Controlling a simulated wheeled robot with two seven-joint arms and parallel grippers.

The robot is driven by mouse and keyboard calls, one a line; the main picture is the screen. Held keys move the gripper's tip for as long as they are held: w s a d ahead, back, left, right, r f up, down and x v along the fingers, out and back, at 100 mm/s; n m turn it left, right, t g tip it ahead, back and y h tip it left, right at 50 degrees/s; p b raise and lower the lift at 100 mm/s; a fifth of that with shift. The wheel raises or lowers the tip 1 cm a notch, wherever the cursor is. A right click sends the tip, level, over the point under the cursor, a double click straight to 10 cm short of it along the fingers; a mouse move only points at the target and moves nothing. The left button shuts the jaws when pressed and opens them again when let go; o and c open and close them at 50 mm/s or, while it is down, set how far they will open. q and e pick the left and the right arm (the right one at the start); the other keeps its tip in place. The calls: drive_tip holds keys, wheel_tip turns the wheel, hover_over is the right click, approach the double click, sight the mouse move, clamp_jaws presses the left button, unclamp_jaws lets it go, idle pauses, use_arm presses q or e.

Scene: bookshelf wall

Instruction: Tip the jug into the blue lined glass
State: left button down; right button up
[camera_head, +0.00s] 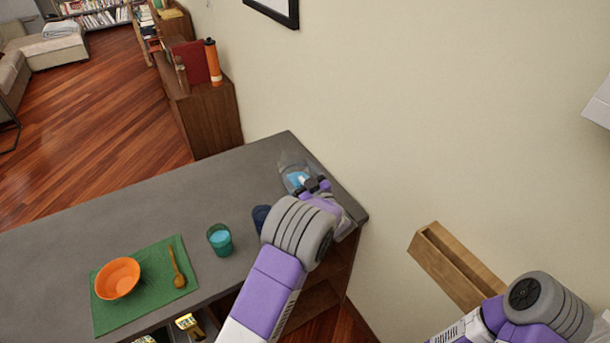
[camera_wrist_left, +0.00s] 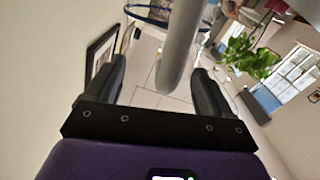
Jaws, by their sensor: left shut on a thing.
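The clear jug (camera_head: 294,168), with blue in its lower part, is at the counter's far right end by the wall. My left gripper (camera_head: 318,187) is at its near side. In the left wrist view its fingers (camera_wrist_left: 162,88) are on either side of the jug's grey handle (camera_wrist_left: 178,50), shut on it. A blue rim shows at the top there. I cannot tell whether the jug touches the counter. A teal glass (camera_head: 220,240), light blue inside, stands upright left of my left arm. A dark blue cup (camera_head: 260,215) is partly hidden by that arm. My right gripper is out of view.
An orange bowl (camera_head: 117,278) and a wooden spoon (camera_head: 177,268) lie on a green mat (camera_head: 145,305) at the left. The grey counter (camera_head: 160,212) is clear behind them. The wall (camera_head: 400,110) is close on the right. A wooden box (camera_head: 455,265) is at the lower right.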

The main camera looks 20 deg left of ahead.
use_arm(q)
drive_tip(key=s+a+f+n+b, duration=0.4)
drive_tip(key=n+b, duration=0.2)
drive_tip(key=b, duration=0.3)
drive_tip(key=shift+s+f+b, duration=0.3)
drive_tip(key=shift+s, duration=0.05)
drive_tip(key=shift+s+a+f+n+b, duration=0.1)
drive_tip(key=shift+a+f+n+b, duration=0.05)
drive_tip(key=shift+f+n+b, duration=0.2)
idle(0.3)
drive_tip(key=shift+s+a+f+n+b, duration=0.15)
drive_tip(key=shift+s+f+n+b, duration=0.15)
drive_tip(key=shift+f+b, duration=0.7)
drive_tip(key=shift+r, duration=0.3)
drive_tip(key=shift+s+a+r+n+b, duration=0.2)
drive_tip(key=shift+n+b, duration=0.55)
drive_tip(key=shift+b, duration=1.15)
idle(2.9)
